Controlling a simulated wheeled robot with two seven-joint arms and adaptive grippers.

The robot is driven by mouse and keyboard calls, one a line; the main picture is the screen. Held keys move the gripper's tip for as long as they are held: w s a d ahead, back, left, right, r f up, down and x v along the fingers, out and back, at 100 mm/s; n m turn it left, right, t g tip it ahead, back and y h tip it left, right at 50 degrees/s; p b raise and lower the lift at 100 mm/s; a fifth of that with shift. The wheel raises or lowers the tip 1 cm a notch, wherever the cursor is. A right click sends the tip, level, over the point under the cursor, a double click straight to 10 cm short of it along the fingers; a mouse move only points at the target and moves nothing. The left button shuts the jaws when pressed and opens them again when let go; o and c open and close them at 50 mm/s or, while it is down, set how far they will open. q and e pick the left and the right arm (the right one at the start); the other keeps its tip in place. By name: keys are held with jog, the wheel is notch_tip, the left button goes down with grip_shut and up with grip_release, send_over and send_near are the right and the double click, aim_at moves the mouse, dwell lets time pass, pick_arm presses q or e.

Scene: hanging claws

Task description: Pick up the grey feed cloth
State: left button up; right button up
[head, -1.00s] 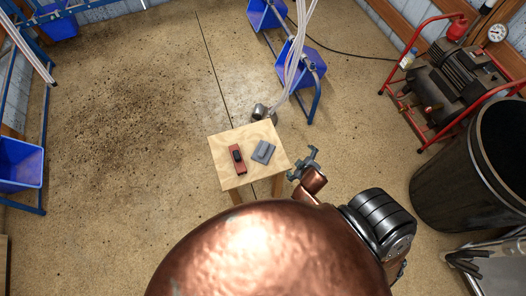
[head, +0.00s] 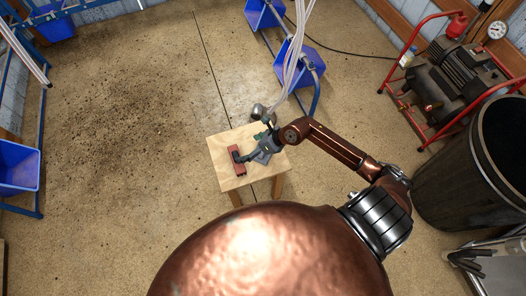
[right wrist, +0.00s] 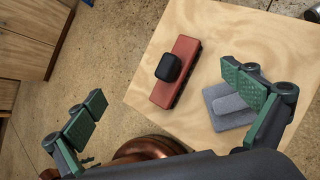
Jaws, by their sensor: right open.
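The grey feed cloth (right wrist: 222,110) lies folded on the right part of a small wooden table (right wrist: 145,98). In the head view the cloth (head: 263,158) is partly hidden under my right gripper (head: 252,149). My left gripper is not in view.
A red brush with a black knob (right wrist: 174,76) lies left of the cloth on the table (head: 226,178). A metal cup-like thing (head: 259,113) and pale hoses hang at the table's back edge. A blue bin (head: 303,66) stands behind; a dark barrel (head: 455,165) is at right.

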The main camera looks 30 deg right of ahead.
jog(key=d+f+h, duration=0.1)
jog(key=d, duration=0.2)
jog(key=s+d+f+n+g+h, duration=0.1)
jog(key=d+f, duration=0.1)
jog(key=d, duration=0.1)
jog(key=d+f+g+h, duration=0.1)
jog(key=d, duration=0.1)
jog(key=shift+s+d+f+n+h, duration=0.15)
jog(key=shift+d+f+n+h, duration=0.05)
jog(key=shift+d+n+h, duration=0.2)
jog(key=shift+d+f, duration=0.2)
jog(key=shift+f, duration=0.15)
jog(key=x, duration=0.2)
jog(key=b+x, duration=0.1)
jog(key=x, duration=0.1)
jog(key=b+x, duration=0.1)
jog(key=x, duration=0.2)
jog(key=shift+s+d+f, duration=0.1)
jog(key=shift+d+f, duration=0.15)
jog(key=shift+d, duration=0.1)
jog(key=shift+c, duration=0.4)
jog(key=c, duration=1.3)
jog(key=shift+r, duration=0.1)
